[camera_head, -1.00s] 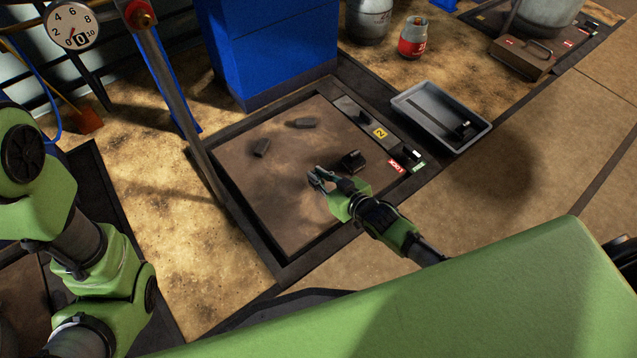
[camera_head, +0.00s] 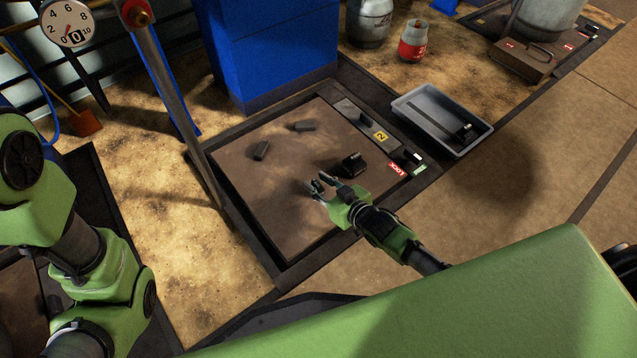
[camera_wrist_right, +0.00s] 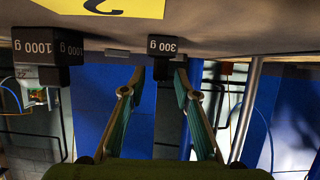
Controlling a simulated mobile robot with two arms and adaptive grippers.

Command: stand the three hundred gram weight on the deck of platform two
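The deck (camera_head: 270,195) of the platform marked with a yellow 2 (camera_head: 380,135) is brown inside a dark frame. Two small dark blocks (camera_head: 261,150) (camera_head: 304,126) and a larger dark piece (camera_head: 353,162) are on it. In the right wrist view, the 300 g weight (camera_wrist_right: 162,48) shows between and beyond my finger tips, against the brown surface at the top. I cannot tell which block it is in the head view. My right gripper (camera_head: 319,185) is open and empty over the deck's near part. My left gripper is not in view.
A 1000 g weight (camera_wrist_right: 47,48) shows left of the 300 g one in the right wrist view. A grey tray (camera_head: 440,118) lies right of the platform. A slanted metal post (camera_head: 180,105) stands at its left, a blue cabinet (camera_head: 265,50) behind. The deck's near left is clear.

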